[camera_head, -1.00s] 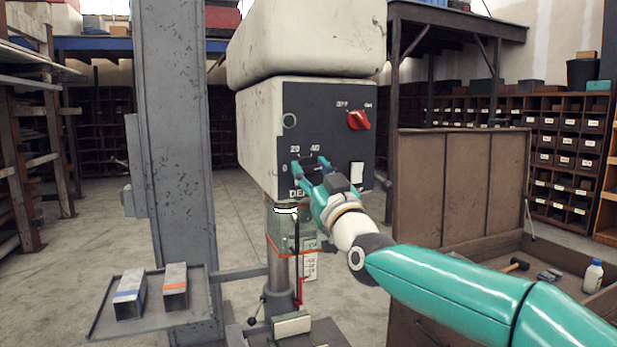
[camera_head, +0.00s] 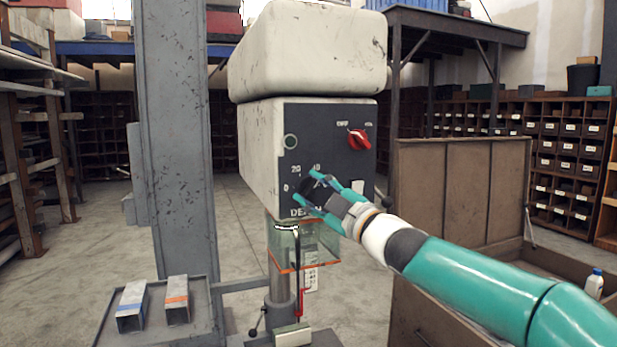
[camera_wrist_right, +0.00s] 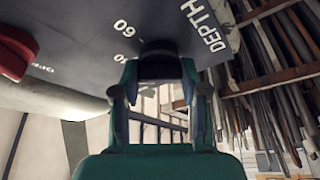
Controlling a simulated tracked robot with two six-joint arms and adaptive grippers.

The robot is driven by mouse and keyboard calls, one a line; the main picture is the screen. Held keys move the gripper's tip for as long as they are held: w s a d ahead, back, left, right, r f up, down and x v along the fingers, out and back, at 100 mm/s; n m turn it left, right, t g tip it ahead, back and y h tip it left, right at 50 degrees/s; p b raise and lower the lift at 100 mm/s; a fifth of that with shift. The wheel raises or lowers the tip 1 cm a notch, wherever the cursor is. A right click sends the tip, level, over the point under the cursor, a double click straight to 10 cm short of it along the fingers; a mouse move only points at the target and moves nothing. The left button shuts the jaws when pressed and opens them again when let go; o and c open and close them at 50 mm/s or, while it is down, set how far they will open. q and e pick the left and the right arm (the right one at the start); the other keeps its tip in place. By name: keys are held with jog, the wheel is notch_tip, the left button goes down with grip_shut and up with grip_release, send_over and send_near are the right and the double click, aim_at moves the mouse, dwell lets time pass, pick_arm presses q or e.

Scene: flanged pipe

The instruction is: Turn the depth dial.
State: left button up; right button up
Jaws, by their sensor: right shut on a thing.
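The dark control panel (camera_head: 330,140) is on the front of the cream drill-press head. The black depth dial (camera_head: 310,190) sits low on it, above the partly covered word DEPTH, with marks 0, 20 and 40 around it. My right gripper (camera_head: 318,192) is shut on the dial, its teal fingers on either side of it. In the right wrist view the dial (camera_wrist_right: 158,47) is between the fingertips, near the mark 60 and the word DEPTH. The dial's pointer is not clear. My left gripper is not in view.
A red switch (camera_head: 358,139) is at the panel's upper right, and a white button (camera_head: 358,186) is below it, close to my right gripper. A clear guard (camera_head: 310,247) hangs under the head. A grey column (camera_head: 175,140) and a tray with two metal blocks (camera_head: 177,300) are left.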

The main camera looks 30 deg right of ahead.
jog(key=shift+r+n+p, duration=0.15)
jog(key=shift+n+p, duration=0.4)
jog(key=shift+n, duration=0.25)
jog(key=shift+a+g+y, duration=0.1)
jog(key=shift+g+y, duration=0.2)
jog(key=o, duration=1.1)
jog(key=shift+w, duration=0.15)
jog(key=shift+o, duration=0.2)
jog(key=v, duration=1.2)
jog(key=shift+f, duration=0.3)
